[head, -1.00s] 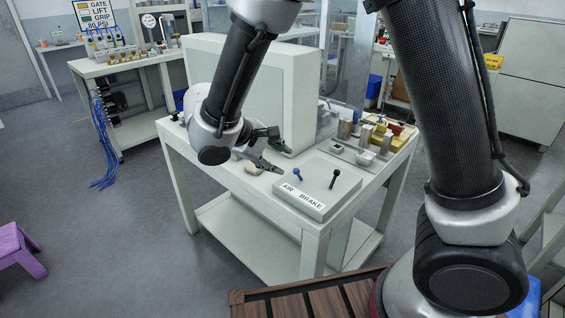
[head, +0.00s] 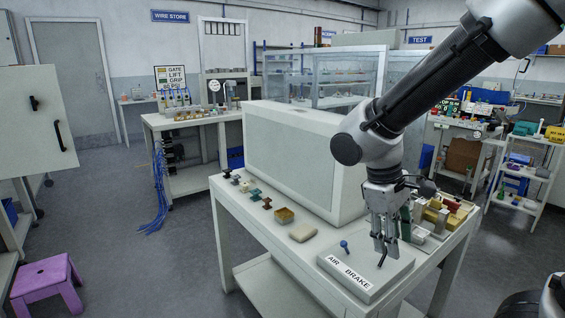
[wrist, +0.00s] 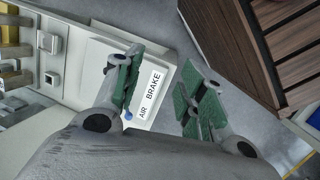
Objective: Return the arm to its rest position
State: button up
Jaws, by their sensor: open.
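My gripper (head: 384,245) hangs from my arm, pointing down over the right part of the air brake box (head: 343,278) on the white table. In the wrist view my gripper (wrist: 160,92) shows two green-padded fingers spread wide apart with nothing between them. The labelled air brake box (wrist: 112,58) shows behind the fingers there. In the head view the fingers overlap the box's dark lever, and I cannot tell how far above it they are.
Metal and yellow blocks (head: 436,215) sit at the right. A purple stool (head: 45,280) stands on open floor.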

jog(key=s+d+r+m+t+y, duration=0.1)
jog(key=s+d+r+m+t, duration=0.1)
jog(key=s+d+r+m, duration=0.2)
jog(key=s+d+r+m+t+y, duration=0.2)
jog(key=s+d+r+m, duration=0.1)
jog(key=d, duration=0.6)
notch_tip(320, 180, up, 3)
jog(key=shift+s+d+f+m+t, duration=0.2)
jog(key=shift+s+m+t, duration=0.15)
jog(key=shift+s, duration=0.3)
